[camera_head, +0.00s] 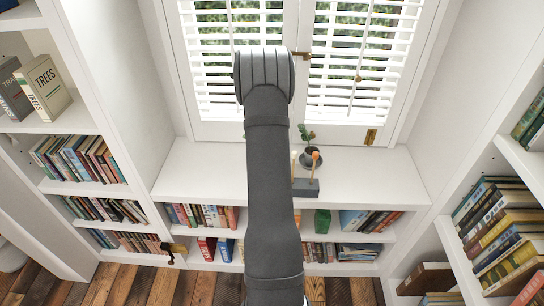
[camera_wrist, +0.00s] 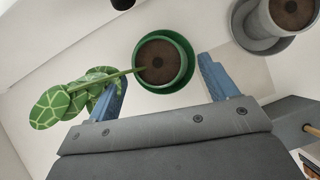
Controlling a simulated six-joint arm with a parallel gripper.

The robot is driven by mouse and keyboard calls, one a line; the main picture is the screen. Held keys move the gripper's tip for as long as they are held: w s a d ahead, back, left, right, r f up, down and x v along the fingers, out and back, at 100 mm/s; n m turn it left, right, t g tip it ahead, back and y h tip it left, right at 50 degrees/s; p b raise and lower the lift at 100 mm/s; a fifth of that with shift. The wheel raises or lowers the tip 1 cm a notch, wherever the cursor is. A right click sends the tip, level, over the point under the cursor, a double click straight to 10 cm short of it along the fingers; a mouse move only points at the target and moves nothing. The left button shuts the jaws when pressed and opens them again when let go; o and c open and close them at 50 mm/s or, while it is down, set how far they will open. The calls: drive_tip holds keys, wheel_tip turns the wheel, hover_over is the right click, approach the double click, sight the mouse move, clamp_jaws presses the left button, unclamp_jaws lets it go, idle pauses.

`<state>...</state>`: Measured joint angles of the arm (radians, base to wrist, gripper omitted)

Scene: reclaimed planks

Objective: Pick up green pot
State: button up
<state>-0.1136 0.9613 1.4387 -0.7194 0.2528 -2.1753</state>
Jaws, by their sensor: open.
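The green pot (camera_wrist: 188,75) shows in the wrist view at the upper middle, seen from above, with brown soil inside. A plant with large patterned green leaves (camera_wrist: 50,105) leans out of it to the left. My gripper (camera_wrist: 160,68) is open, its blue fingers apart. The left finger is close to the leaves and partly hidden by them; the right finger is to the right of the pot. I cannot tell whether either finger touches the pot. In the head view my arm hides the green pot and the gripper.
A grey pot on a grey saucer (camera_wrist: 262,45) stands right of the green pot. Book-filled shelves flank both sides; shuttered windows are behind. The right shelf top is clear.

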drive_tip(key=shift+x, duration=2)
drive_tip(key=shift+w+r, duration=0.1)
drive_tip(key=c, duration=1.3)
drive_tip(key=shift+c, duration=0.3)
drive_tip(key=shift+r, duration=0.1)
